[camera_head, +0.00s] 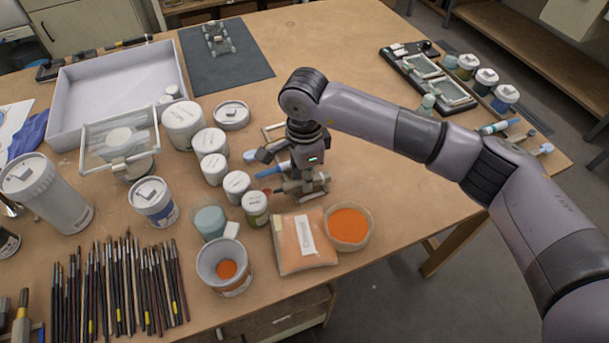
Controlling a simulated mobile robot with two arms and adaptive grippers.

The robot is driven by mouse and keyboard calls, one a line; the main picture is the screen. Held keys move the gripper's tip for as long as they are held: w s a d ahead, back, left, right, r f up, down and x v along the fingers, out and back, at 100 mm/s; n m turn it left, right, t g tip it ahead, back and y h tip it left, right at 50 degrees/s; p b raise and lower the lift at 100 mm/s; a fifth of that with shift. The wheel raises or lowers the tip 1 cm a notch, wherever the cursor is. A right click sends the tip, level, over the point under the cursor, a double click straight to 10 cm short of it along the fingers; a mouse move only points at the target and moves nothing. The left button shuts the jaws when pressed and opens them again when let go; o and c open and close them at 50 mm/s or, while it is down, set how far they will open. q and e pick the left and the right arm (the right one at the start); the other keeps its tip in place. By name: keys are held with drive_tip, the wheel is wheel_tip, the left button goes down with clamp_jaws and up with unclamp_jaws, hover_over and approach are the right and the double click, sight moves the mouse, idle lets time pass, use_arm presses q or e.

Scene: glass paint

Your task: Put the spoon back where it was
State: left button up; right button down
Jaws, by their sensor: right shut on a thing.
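My right gripper (303,184) is low over the middle of the wooden table, pointing down, behind the orange powder bag. It is shut on the spoon (268,191), which is mostly hidden by the fingers; a small reddish end shows to their left, close to the small jars. A bowl of orange powder (348,226) stands in front and to the right of the gripper. A grey-white cup (224,267) with some orange powder inside stands at the front left. My left gripper is out of view.
A labelled orange bag (305,243) lies beside the bowl. White jars (210,142) stand left of the gripper, and a blue-handled tool (272,170) lies close to it. Many brushes (118,290) fill the front left. A tray (430,80) and jars stand at the right. The table's middle right is clear.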

drive_tip(key=shift+f+b, duration=0.3)
drive_tip(key=shift+b, duration=0.25)
idle(0.8)
drive_tip(key=c, duration=1.4)
unclamp_jaws()
wheel_tip(320, 180, up, 12)
